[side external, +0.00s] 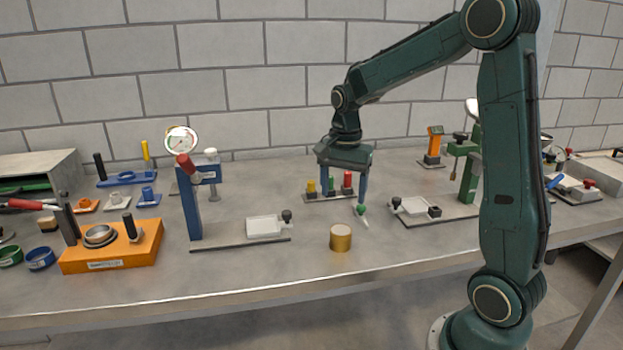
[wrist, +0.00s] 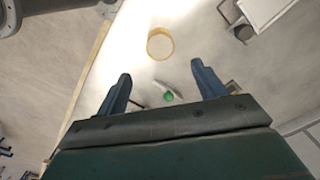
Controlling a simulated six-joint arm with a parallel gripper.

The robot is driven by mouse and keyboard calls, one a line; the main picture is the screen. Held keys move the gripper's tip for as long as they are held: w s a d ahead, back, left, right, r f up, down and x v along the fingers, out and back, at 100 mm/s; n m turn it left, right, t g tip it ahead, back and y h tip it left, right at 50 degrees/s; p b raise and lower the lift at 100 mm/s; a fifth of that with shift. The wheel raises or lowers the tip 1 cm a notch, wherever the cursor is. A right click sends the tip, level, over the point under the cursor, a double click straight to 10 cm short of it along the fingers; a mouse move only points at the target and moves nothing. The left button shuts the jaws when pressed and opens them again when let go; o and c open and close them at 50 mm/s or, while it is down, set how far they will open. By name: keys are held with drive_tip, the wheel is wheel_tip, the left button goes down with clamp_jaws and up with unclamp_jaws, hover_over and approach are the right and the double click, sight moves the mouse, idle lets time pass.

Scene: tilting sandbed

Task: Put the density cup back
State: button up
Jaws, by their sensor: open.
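A short brass-coloured cylinder (side external: 340,238), likely the density cup, stands upright on the grey bench near the front edge. In the wrist view it is a round brass rim (wrist: 160,44) beyond my fingertips, with a pale inside. My gripper (side external: 343,194) points down, behind and above the cylinder. Its two fingers (wrist: 161,70) are apart, and the cylinder is not between them. A small white tool with a green end (side external: 361,212) lies near the right finger; it shows in the wrist view (wrist: 168,96) between the fingers.
An orange block (side external: 140,250) with a metal ring and black-handled piece stands front left. A blue dial-gauge stand (side external: 190,205) is left of centre. A rack of coloured pegs (side external: 330,198) is behind my gripper. A green stand (side external: 468,180) is right.

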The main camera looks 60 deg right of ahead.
idle(0.5)
drive_tip(key=s+a+r+n+t, duration=0.2)
drive_tip(key=s+a+r+n, duration=0.2)
drive_tip(key=s+a+n, duration=0.3)
drive_tip(key=s+a+r+n+t, duration=0.3)
drive_tip(key=s+a+r+n, duration=0.1)
drive_tip(key=s+a+n, duration=0.4)
drive_tip(key=shift+s+n+t, duration=0.3)
drive_tip(key=shift+s+n, duration=0.6)
drive_tip(key=shift+s, duration=0.05)
idle(0.6)
